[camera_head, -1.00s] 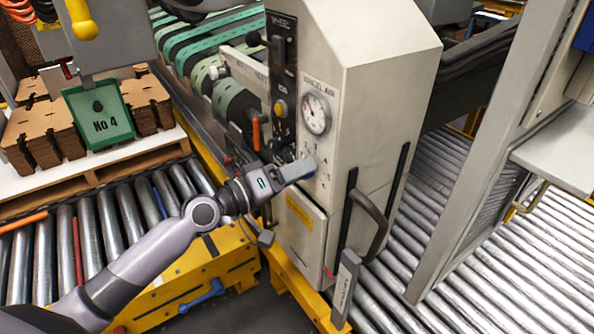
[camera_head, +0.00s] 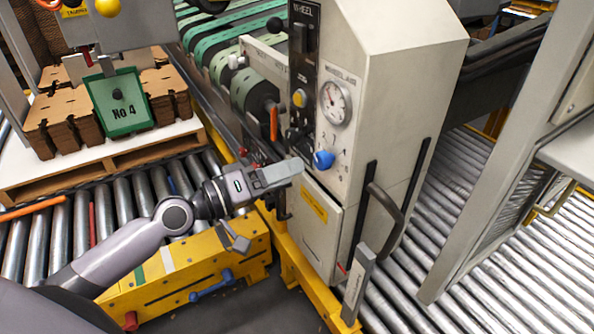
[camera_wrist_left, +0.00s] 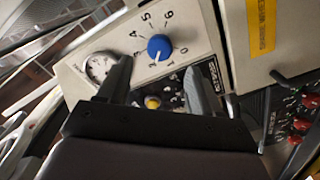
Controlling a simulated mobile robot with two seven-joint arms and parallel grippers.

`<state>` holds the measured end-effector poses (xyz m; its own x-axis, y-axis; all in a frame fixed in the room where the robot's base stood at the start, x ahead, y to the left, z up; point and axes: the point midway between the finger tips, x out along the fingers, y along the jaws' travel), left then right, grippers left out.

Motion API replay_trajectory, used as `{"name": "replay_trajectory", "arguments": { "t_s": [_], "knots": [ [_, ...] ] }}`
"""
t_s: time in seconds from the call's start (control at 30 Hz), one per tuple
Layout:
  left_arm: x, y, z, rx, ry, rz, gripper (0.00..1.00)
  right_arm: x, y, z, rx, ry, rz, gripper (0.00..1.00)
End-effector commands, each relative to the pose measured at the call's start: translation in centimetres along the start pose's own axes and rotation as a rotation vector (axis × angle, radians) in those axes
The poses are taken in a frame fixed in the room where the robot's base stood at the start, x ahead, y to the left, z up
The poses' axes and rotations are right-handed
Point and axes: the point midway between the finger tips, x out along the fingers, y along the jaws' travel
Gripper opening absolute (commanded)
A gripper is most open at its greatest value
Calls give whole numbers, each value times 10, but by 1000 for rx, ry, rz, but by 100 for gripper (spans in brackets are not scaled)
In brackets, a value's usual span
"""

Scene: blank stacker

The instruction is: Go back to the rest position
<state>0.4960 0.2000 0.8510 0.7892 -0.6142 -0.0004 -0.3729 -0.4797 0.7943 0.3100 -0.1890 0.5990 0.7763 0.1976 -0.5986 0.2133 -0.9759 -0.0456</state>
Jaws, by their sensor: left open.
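My left gripper (camera_head: 280,174) is open and empty, in front of the beige control cabinet (camera_head: 400,80). A blue knob (camera_head: 323,159) sits on the cabinet's face, just right of the fingertips and apart from them. In the left wrist view the two fingers (camera_wrist_left: 160,85) stand apart with the blue knob (camera_wrist_left: 160,47) beyond them, amid a printed dial of numbers. My right gripper shows in neither view.
A round gauge (camera_head: 336,102) is above the knob. A yellow beam (camera_head: 190,275) lies under my left arm. A green "No 4" sign (camera_head: 120,102) hangs before stacked cardboard (camera_head: 60,120) on a pallet. Roller conveyors (camera_head: 440,220) run on both sides. A handle (camera_head: 385,215) juts from the cabinet.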

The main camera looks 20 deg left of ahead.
Motion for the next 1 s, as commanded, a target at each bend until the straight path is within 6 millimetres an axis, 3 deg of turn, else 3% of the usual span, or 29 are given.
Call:
{"name": "replay_trajectory", "arguments": {
  "t_s": [0.57,0.67,0.77,1.0],
  "knots": [
    [-4,0,0,0,-1,0,66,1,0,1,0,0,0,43],
    [-5,-4,7,12,-5,-11,66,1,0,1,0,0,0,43],
    [-8,-15,27,51,-18,-43,66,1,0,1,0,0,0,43],
    [-30,-57,101,235,-77,-200,66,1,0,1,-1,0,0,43]
  ]
}}
